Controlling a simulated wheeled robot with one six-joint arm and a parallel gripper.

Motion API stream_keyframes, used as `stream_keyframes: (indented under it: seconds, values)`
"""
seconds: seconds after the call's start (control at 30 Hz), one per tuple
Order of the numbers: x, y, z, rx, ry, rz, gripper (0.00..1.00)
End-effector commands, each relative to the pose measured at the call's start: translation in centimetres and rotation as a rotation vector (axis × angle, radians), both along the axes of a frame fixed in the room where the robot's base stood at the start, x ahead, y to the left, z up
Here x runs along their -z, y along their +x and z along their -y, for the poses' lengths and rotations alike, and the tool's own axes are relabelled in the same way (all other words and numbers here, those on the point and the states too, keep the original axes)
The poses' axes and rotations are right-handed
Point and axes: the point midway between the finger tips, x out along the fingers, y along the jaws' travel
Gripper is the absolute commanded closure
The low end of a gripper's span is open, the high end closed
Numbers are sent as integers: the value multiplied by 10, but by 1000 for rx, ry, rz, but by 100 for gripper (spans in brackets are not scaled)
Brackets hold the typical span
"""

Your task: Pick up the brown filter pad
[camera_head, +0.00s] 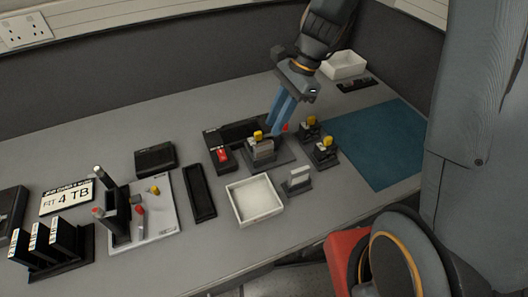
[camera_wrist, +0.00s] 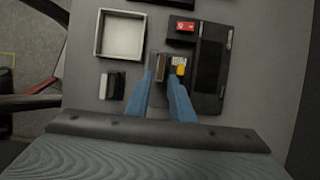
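A small dark holder (camera_head: 264,157) with upright thin pieces and a yellow knob (camera_head: 258,135) stands mid-table. A brownish strip (camera_wrist: 160,66), which looks like the brown filter pad, shows at this holder in the wrist view, beside the yellow knob (camera_wrist: 181,69). The strip is small and partly hidden. My gripper (camera_wrist: 161,76) has its two blue fingers apart, pointing down at the holder. The strip shows between the fingertips, and I cannot tell whether they touch it. In the head view my gripper (camera_head: 275,131) is just behind and above the holder.
A white open tray (camera_head: 277,211) is in front of the holder. A small stand with a pale block (camera_head: 299,178) is right of the tray. Two yellow-topped fittings (camera_head: 325,152) stand to the right. A blue mat (camera_head: 378,140) lies clear beyond them.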

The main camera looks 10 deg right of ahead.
Motion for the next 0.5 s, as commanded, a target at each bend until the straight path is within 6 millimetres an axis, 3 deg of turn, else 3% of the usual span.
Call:
stream_keyframes:
  seconds: [0.5]
  values:
    - [50,-5,-22,-4,-2,-1,79]
